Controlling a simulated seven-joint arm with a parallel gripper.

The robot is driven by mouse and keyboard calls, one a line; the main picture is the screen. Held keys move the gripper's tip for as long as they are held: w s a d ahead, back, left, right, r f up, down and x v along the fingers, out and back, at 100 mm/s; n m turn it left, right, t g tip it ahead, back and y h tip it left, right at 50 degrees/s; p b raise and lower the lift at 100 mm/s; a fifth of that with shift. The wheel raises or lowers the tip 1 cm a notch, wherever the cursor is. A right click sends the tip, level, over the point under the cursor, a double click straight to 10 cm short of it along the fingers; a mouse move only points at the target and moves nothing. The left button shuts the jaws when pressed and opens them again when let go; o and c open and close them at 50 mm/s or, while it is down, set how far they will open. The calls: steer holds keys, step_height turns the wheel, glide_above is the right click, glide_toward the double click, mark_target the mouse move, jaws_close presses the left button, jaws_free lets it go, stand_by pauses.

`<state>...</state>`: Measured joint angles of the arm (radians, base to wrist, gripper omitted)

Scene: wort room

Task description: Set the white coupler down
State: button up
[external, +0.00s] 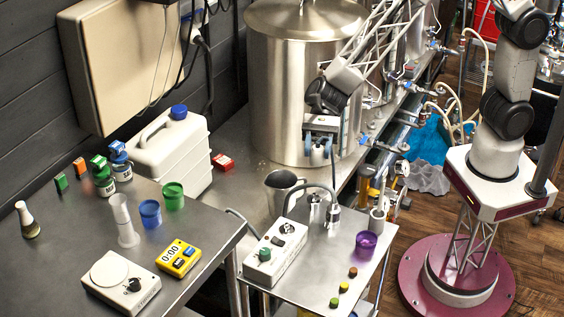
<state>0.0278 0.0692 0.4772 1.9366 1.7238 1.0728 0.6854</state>
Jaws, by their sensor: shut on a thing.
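My gripper (319,157) points down in front of the large steel kettle, above the back of the small steel side table. It is shut on a small pale piece, taken as the white coupler (318,154). The fingers hide most of this piece, so its shape is hard to make out. It is held in the air, apart from the surfaces below.
The side table (318,268) carries a white control box (276,252), a cabled probe (333,216), a purple cup (366,243) and several small coloured caps. A steel jug (283,192) stands behind. The left bench (190,225) holds bottles, cups, a yellow timer (178,258) and a scale (120,283).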

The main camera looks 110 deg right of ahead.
mark_target(316, 155)
steer(key=f+n+g, duration=0.1)
steer(key=n+g, duration=0.1)
steer(key=d+f+n+g+y, duration=0.1)
steer(key=g, duration=0.1)
steer(key=shift+s+f+n+g, duration=0.15)
steer(key=shift+n+g, duration=0.15)
steer(key=shift+n, duration=0.1)
steer(key=shift+w+d+f+n+g+h, duration=0.6)
steer(key=shift+d+f+n+g+h, duration=1.1)
steer(key=shift+d+n+g+h, duration=3.15)
steer(key=shift+w+d+f+n+g+h, duration=0.6)
steer(key=shift+d+f+n+g+h, duration=1.05)
steer(key=shift+d+n+g+h, duration=3.2)
steer(key=w+d+r+n+t+h, duration=0.5)
steer(key=w+d+n+t, duration=0.35)
steer(key=d, duration=0.35)
steer(key=w+d+r+n+t+h, duration=0.4)
steer(key=w+d+r+n+t, duration=0.4)
steer(key=d, duration=0.5)
step_height(316, 155, down, 38)
steer(key=n+t, duration=0.1)
steer(key=shift+s, duration=0.4)
steer(key=shift+f+n, duration=0.1)
steer(key=shift+n, duration=0.15)
